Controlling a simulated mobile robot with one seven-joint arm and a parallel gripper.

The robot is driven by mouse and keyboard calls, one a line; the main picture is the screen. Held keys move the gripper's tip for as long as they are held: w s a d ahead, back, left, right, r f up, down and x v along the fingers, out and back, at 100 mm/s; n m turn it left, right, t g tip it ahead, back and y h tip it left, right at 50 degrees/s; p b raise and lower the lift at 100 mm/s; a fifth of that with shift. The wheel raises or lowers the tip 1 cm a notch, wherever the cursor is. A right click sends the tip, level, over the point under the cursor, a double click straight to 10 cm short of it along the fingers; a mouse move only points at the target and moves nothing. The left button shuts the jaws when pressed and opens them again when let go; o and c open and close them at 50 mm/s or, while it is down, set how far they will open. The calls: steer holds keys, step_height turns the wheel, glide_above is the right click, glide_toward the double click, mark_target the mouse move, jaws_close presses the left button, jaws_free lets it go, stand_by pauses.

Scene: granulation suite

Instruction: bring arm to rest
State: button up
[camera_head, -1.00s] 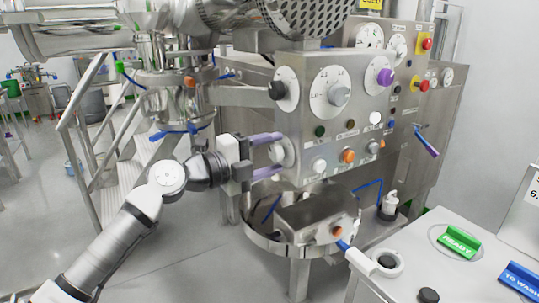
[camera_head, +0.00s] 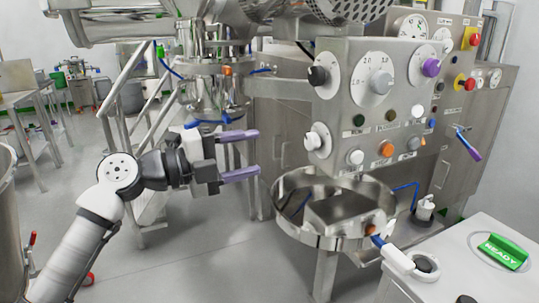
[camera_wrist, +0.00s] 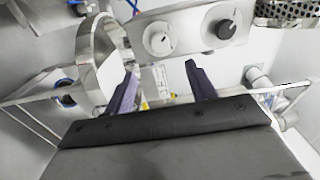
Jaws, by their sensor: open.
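My gripper (camera_head: 256,154) is open, with its two purple fingers apart and nothing between them. In the head view it stands left of the grey control panel (camera_head: 340,150) and points right toward it, clear of the knobs. The wrist view also shows the two purple fingers of my gripper (camera_wrist: 158,85), spread and empty, with the panel's dials beyond them. My arm reaches up from the lower left of the head view.
A round steel basin (camera_head: 290,222) stands below the panel, close to the right of my gripper. A white-topped bench (camera_head: 450,265) with a green READY sign (camera_head: 503,252) is at lower right. Steel stair rails (camera_head: 128,130) stand behind my arm. Open floor (camera_head: 190,265) lies below it.

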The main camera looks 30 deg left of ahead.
steer(key=shift+s+a, duration=0.35)
steer(key=shift+s, duration=0.1)
